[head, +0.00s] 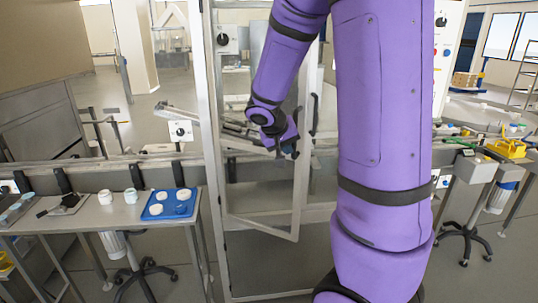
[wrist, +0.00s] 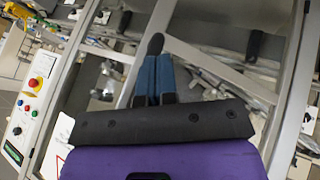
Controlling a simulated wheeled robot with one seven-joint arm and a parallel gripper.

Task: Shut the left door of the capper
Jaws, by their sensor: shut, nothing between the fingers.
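The capper's left door (head: 265,229) is a glazed panel in a pale metal frame. It stands ajar, its lower rail slanting down to the right toward me. A black handle (head: 313,115) shows by its right upright. My gripper (head: 290,151) is in front of the glass, close to that upright. In the wrist view the blue fingers of my gripper (wrist: 153,62) are together and empty. A dark rounded piece (wrist: 155,43) lies just past the fingertips; I cannot tell whether they touch it. Another black handle (wrist: 255,46) is on the framing at upper right. My arm hides the capper's right side.
A side table at left carries a blue tray (head: 150,213) with white and blue pieces, and white jars. A conveyor runs behind. A control panel with a red button (wrist: 37,83) is at left in the wrist view. Open floor lies below the door.

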